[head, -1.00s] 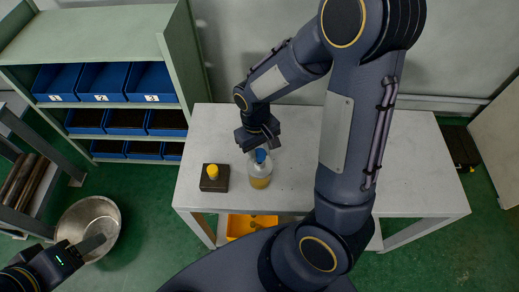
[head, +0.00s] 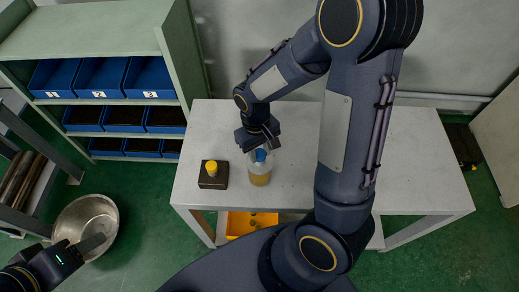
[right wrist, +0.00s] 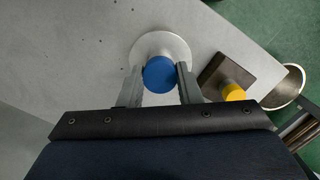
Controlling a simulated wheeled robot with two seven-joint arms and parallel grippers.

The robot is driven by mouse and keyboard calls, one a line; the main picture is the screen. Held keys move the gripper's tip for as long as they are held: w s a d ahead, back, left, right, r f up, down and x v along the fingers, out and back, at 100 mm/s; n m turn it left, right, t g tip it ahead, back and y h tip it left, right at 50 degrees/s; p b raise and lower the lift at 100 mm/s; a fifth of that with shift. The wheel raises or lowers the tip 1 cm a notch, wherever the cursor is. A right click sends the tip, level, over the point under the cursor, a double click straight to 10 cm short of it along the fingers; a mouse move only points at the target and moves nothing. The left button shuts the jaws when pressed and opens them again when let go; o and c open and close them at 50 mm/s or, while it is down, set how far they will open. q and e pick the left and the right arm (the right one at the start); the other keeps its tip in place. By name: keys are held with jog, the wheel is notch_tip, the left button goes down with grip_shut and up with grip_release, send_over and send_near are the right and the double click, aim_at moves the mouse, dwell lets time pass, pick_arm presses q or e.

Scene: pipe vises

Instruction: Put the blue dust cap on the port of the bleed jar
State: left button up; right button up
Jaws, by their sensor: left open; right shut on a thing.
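The bleed jar (head: 260,177) stands upright on the white table, clear with amber liquid in its lower part. The blue dust cap (head: 260,155) is at the top of the jar; it also shows in the right wrist view (right wrist: 159,73). My right gripper (head: 262,148) is shut on the blue cap, with a finger on each side of it in the right wrist view (right wrist: 160,80). The cap covers the port, and I cannot tell whether it is seated or just above. My left gripper (head: 92,244) is open and empty at the lower left, over a metal bowl.
A dark block with a yellow cap (head: 212,170) sits left of the jar on the white table (head: 420,170). The metal bowl (head: 75,213) is on the floor. A shelf with blue bins (head: 102,78) stands at the back left. A yellow bin (head: 238,224) is under the table.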

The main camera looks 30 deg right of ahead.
aim_at(258, 150)
jog(key=o, duration=1)
jog(key=shift+o, duration=0.2)
jog(key=shift+r, duration=0.1)
jog(key=r, duration=0.5)
jog(key=w+r, duration=0.1)
jog(key=r, duration=0.1)
jog(key=shift+r, duration=0.3)
